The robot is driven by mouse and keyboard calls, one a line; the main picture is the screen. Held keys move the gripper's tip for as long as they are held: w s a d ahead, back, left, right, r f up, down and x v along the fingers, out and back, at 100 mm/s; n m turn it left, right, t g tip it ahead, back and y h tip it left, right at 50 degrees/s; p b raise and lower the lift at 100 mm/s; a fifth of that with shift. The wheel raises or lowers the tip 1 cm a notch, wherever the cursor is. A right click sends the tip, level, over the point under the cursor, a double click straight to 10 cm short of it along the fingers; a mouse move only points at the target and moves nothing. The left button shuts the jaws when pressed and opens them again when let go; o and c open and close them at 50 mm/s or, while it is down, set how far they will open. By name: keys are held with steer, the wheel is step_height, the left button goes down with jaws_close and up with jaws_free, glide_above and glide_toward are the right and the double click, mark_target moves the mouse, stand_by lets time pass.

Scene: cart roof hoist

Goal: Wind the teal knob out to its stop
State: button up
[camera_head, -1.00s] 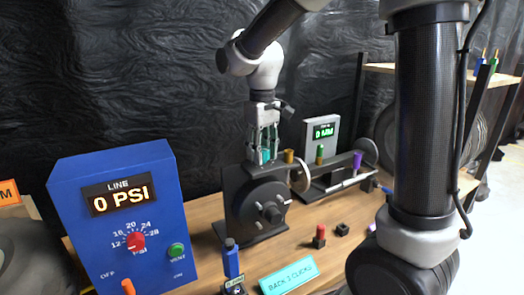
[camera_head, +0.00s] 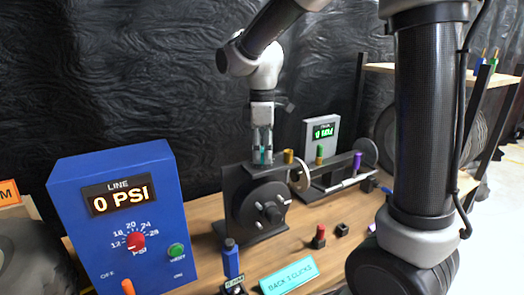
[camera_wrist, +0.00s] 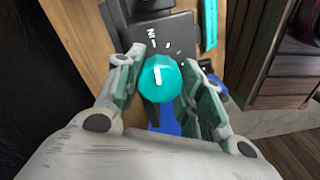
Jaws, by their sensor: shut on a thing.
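The teal knob (camera_wrist: 160,78) is a faceted knob with a white line on top. It sits over a dark plate (camera_wrist: 170,32) with white tick marks and a letter or numeral. In the head view the knob (camera_head: 262,156) shows only as a bit of teal on top of the dark stand (camera_head: 240,215). My gripper (camera_wrist: 164,80) points down over it with one finger on each side, and it is shut on the knob. In the head view my gripper (camera_head: 262,150) is above the stand, and its fingers partly hide the knob.
A blue LINE box (camera_head: 120,235) reading 0 PSI stands at left. A gauge box (camera_head: 321,132) with a green display stands behind at right, near brass, green and purple knobs. A teal sign (camera_head: 287,276), a blue bottle-like piece (camera_head: 231,260) and a red button (camera_head: 319,237) are in front.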

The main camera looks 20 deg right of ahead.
mark_target(262, 149)
steer(key=shift+n, duration=0.4)
steer(key=o, duration=1)
step_height(262, 149, up, 12)
steer(key=shift+r, duration=0.1)
stand_by(0.4)
